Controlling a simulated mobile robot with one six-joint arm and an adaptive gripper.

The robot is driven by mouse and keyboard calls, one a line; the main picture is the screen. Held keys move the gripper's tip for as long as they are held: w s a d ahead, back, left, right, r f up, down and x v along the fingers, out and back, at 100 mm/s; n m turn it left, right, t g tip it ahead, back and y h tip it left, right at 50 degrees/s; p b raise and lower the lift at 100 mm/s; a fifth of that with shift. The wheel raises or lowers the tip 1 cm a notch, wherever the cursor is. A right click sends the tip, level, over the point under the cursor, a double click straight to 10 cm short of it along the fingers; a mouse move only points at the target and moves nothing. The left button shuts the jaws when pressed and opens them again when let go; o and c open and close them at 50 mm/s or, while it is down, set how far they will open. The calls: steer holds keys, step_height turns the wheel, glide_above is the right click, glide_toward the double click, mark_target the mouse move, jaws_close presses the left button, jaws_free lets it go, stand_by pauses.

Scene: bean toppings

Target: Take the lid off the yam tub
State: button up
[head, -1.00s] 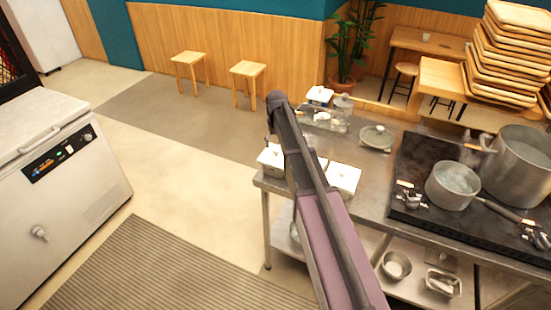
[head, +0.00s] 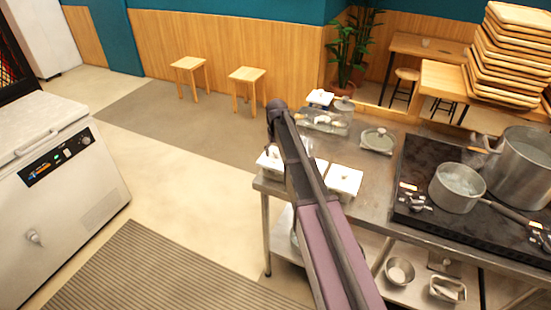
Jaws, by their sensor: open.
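White lidded tubs stand at the left end of the steel counter in the head view: one right of my arm (head: 344,180) and one left of it (head: 268,159), partly hidden by the arm. A strip of white between them is also mostly covered by my arm. I cannot tell which is the yam tub, as no label is readable. Their lids look in place. My dark arm with its purple link crosses the middle of the view, above the counter's left end. My gripper does not show.
A glass-lidded pan (head: 377,141) sits on the steel counter (head: 378,180). A clear tray with small items (head: 324,121) and a small white box (head: 320,97) are behind. The black stove (head: 415,165) carries a saucepan (head: 457,187) and a stockpot (head: 522,165).

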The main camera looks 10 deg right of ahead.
mark_target(277, 150)
steer(key=c, duration=1.2)
steer(key=shift+r, duration=0.1)
step_height(277, 150, up, 3)
steer(key=p, duration=0.3)
steer(key=shift+r, duration=0.1)
steer(key=s, duration=0.5)
steer(key=s+r+p, duration=0.1)
steer(key=s, duration=0.4)
steer(key=s+p, duration=0.1)
steer(key=s, duration=0.5)
steer(key=shift+a+r, duration=0.15)
steer(key=shift+r, duration=0.2)
